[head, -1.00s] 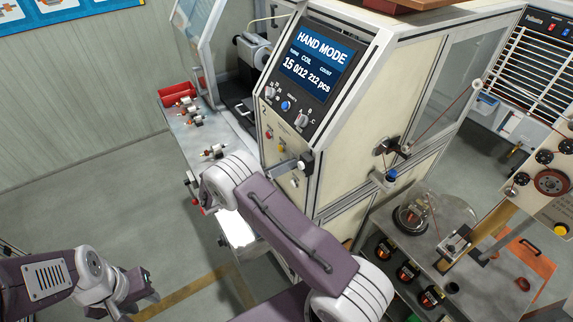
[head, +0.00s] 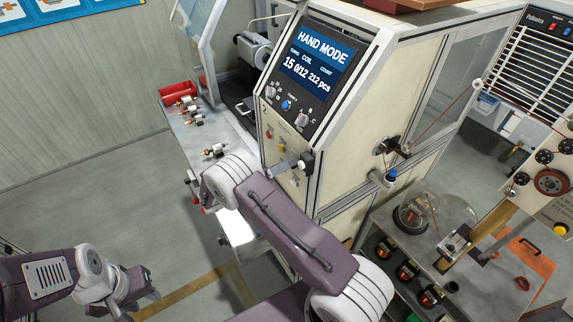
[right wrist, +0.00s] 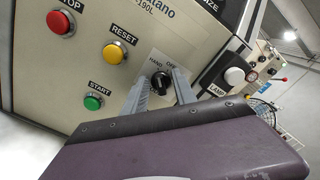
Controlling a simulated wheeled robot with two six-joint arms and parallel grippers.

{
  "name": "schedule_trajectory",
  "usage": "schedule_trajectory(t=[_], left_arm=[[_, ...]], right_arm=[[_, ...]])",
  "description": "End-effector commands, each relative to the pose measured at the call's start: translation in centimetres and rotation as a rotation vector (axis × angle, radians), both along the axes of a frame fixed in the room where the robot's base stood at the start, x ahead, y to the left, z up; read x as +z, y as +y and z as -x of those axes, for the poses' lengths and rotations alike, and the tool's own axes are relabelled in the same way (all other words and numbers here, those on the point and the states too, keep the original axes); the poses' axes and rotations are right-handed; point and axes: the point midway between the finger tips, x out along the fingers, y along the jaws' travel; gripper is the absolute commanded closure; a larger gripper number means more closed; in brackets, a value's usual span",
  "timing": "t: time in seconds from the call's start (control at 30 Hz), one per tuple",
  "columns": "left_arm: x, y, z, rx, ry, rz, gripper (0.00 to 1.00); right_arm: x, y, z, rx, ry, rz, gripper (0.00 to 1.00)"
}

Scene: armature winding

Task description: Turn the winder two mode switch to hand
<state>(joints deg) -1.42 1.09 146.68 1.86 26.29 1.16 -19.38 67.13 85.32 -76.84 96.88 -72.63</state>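The mode switch is a black rotary knob (right wrist: 159,81) on the cream machine panel in the right wrist view. HAND and OFF labels show above it; I cannot tell clearly which one its pointer faces. My right gripper (right wrist: 159,91) has its grey fingers on either side of the knob, with small gaps visible, so it looks open around it. In the head view my right arm hides most of this gripper. The screen (head: 312,60) above reads HAND MODE. My left gripper (head: 136,292) hangs low at the left over the floor, apart from the machine; its opening is unclear.
Red (right wrist: 61,22), yellow (right wrist: 115,51) and green (right wrist: 93,101) buttons sit left of the knob. A white lamp button (right wrist: 234,75) sits close on its right. A bench (head: 222,130) with small armatures stands left of the machine. The floor at left is clear.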

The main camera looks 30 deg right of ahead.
Motion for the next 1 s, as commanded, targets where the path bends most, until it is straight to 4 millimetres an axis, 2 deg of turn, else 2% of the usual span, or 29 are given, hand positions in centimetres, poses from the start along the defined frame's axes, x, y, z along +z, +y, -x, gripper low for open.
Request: schedule_trajectory(t=[0.27,0.37,0.5,0.7,1.0], left_arm=[[-0.3,0.0,0.0,0.0,0.0,0.0,0.64],[-1.6,0.0,0.0,0.0,0.0,0.0,0.64],[-3.6,0.0,0.0,0.0,0.0,0.0,0.64],[-5.1,0.0,0.0,0.0,0.0,0.0,0.64],[-5.1,0.0,0.0,0.0,0.0,0.0,0.64]], right_arm=[[-0.2,0.2,0.0,0.0,-0.001,-0.001,0.67],[-0.6,1.7,0.1,0.004,-0.004,-0.001,0.67],[-0.9,5.0,0.3,0.004,-0.004,-0.003,0.67],[-0.4,8.4,0.6,0.002,-0.003,-0.001,0.67],[0.0,9.1,0.7,-0.001,0.0,-0.001,0.67]])
